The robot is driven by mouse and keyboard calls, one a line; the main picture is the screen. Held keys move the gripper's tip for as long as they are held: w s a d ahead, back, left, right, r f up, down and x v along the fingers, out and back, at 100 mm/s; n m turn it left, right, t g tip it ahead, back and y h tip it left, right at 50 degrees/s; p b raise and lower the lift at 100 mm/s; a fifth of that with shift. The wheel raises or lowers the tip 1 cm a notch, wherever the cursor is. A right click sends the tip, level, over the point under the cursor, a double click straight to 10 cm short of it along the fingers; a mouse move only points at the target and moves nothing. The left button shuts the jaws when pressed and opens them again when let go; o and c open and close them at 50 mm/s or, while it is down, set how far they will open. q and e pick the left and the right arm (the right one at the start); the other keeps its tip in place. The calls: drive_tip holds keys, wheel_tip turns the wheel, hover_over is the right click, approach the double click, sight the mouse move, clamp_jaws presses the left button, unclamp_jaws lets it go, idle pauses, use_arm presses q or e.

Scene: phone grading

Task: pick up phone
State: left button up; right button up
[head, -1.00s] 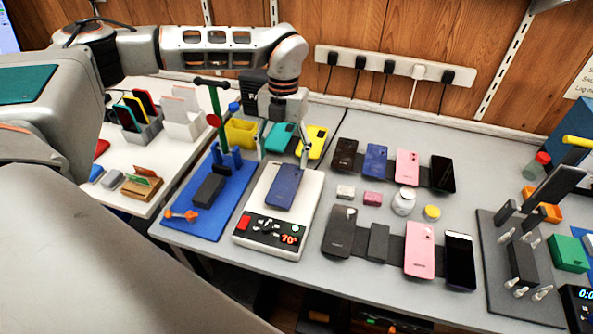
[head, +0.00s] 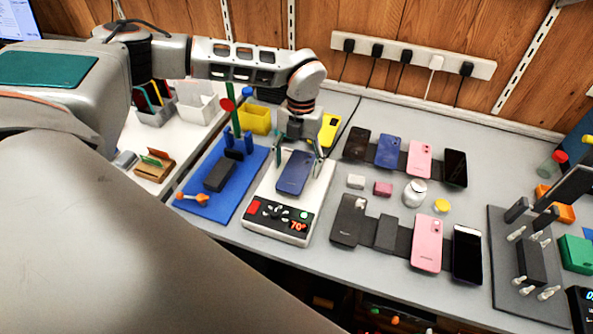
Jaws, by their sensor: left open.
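A dark blue phone (head: 295,172) lies flat, back up, on the white heating plate (head: 262,190), whose front panel reads 70°. My left gripper (head: 298,158) is open over the far end of this phone, pointing down, with one finger to each side. I cannot tell whether the fingers touch it. More phones lie in two rows on dark mats to the right: a back row with a blue phone (head: 389,151) and a pink phone (head: 419,158), and a front row with a pink phone (head: 427,243) and a black phone (head: 467,254). My right gripper is not in view.
A blue mat (head: 215,205) with a black block and a green-poled stand lies left of the plate. A yellow bin (head: 255,118) and a yellow phone (head: 329,131) are behind it. A white jar (head: 415,192) stands between the phone rows. A grey fixture (head: 510,285) stands at the right.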

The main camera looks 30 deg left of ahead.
use_arm(q)
drive_tip(key=c, duration=1.3)
drive_tip(key=shift+o, duration=0.2)
drive_tip(key=shift+r, duration=0.2)
